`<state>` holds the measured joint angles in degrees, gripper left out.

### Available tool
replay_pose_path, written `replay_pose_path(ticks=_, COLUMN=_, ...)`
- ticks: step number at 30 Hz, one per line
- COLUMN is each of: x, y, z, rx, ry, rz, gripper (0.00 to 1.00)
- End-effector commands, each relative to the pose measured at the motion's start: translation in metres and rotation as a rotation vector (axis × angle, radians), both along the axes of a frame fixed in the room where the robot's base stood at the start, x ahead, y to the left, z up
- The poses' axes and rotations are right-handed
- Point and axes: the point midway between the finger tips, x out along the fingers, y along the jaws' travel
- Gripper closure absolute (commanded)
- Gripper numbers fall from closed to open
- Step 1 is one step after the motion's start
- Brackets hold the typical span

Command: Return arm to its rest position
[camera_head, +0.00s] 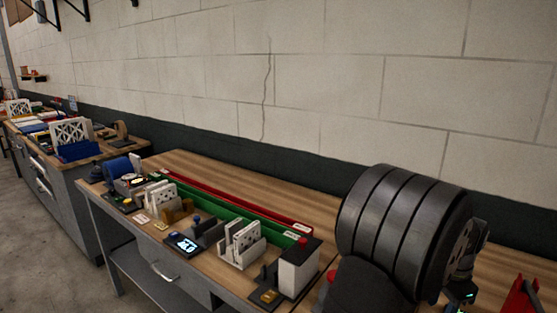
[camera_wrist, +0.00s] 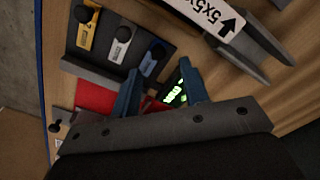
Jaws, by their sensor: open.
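My gripper (camera_wrist: 161,88) shows in the wrist view, with its two blue fingers apart. A small dark display with green lit characters (camera_wrist: 175,95) shows between and beyond the fingers. I see nothing clamped between them. I cannot tell how far the fingertips are from the surface below.
The wrist view shows a dark rack with yellow, white and blue knobbed tags (camera_wrist: 121,45), a red patch (camera_wrist: 95,97) and a labelled grey holder (camera_wrist: 250,48). The workbench (camera_head: 195,165) carries long red (camera_head: 235,199) and green (camera_head: 215,204) rails and several small fixtures.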

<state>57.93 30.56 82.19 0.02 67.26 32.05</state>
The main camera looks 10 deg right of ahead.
Motion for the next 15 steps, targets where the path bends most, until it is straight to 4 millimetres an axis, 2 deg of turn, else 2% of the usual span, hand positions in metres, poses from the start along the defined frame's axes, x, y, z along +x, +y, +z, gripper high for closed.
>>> replay_pose_path(ticks=1, x=0.000, y=0.001, z=-0.011, rx=0.004, ry=0.002, rz=0.000, gripper=0.59)
replay_pose_path(ticks=8, x=-0.001, y=0.001, z=-0.058, rx=0.003, ry=0.003, rz=0.000, gripper=0.59)
replay_pose_path(ticks=15, x=-0.035, y=-0.034, z=-0.054, rx=-0.002, ry=0.000, rz=-0.004, gripper=0.59)
